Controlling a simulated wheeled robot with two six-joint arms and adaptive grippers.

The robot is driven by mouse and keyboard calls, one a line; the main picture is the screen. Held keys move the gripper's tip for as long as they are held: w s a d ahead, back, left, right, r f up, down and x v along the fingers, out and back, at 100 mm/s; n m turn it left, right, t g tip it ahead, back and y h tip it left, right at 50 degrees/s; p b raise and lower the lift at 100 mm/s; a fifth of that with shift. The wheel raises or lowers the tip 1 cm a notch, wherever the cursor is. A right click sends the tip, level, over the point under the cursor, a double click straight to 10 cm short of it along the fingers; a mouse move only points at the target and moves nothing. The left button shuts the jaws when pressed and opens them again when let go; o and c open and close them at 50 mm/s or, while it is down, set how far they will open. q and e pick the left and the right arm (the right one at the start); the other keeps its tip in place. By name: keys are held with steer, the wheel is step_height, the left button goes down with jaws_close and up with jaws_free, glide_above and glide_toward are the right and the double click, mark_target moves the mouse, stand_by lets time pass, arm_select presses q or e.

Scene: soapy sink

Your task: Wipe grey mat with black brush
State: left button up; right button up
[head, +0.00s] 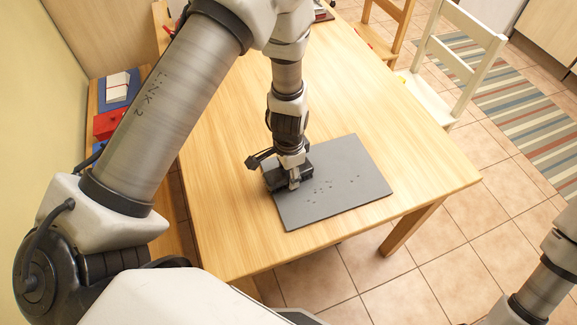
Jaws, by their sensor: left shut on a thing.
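The grey mat (345,175) lies flat on the wooden table near its front right part. Several small dark specks lie on the middle of the mat. My left gripper (293,180) points down at the mat's left side and is shut on the black brush (272,176). The brush is at the mat's upper left edge, partly hidden by the gripper. I cannot tell whether it touches the mat. My right arm shows only in part at the lower right; its gripper is out of view.
The wooden table (230,215) has clear room left of the mat. A white chair (455,65) and a wooden chair (392,30) stand along its right side. A blue surface with a red box (108,124) is at the left. A striped rug (520,105) lies on the tiled floor.

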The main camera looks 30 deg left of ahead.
arm_select(q)
step_height(320, 180, up, 3)
steer(key=shift+f+p, duration=0.1)
steer(key=shift+p, duration=0.25)
steer(key=shift+w+d+r+p, duration=0.15)
steer(key=shift+w+r+p, duration=0.05)
steer(key=shift+r+p, duration=0.8)
step_height(320, 180, up, 2)
steer(key=shift+s+r+p, duration=0.1)
steer(key=shift+p, duration=0.85)
steer(key=shift+r+p, duration=0.5)
steer(key=shift+r, duration=0.05)
arm_select(e)
step_height(320, 180, up, 6)
steer(key=shift+s, duration=0.15)
steer(key=shift+d+r, duration=0.1)
